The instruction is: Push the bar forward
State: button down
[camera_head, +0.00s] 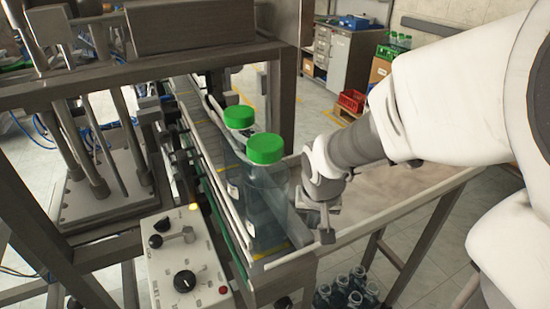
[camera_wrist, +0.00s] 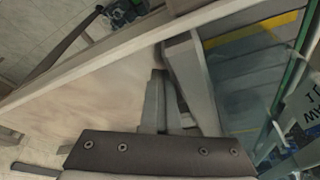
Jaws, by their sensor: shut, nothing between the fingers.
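The bar (camera_head: 290,222) is a grey bar along the side of the conveyor, beside two clear bottles with green caps. In the wrist view, the bar (camera_wrist: 192,85) stands just right of the fingers. My gripper (camera_head: 326,228) is shut and empty, low over the side table near the front end of the bar. The wrist view shows the fingers (camera_wrist: 164,105) close beside the bar; I cannot tell whether they touch it. The bottles (camera_head: 263,195) (camera_head: 239,150) stand in line on the conveyor and partly hide the bar's far side.
The conveyor (camera_head: 208,130) runs back under a dark machine frame. A control box (camera_head: 187,262) with black knobs stands at the front left. The light side table (camera_head: 395,200) is bare right of my gripper. Several bottles (camera_head: 345,290) stand below it.

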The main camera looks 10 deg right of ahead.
jog(key=shift+a+r+p, duration=0.3)
jog(key=shift+p, duration=0.05)
notch_tip(320, 180, up, 10)
jog(key=d+p, duration=0.2)
jog(key=p, duration=0.6)
jog(key=shift+w+f, duration=0.25)
jog(key=shift+w, duration=0.05)
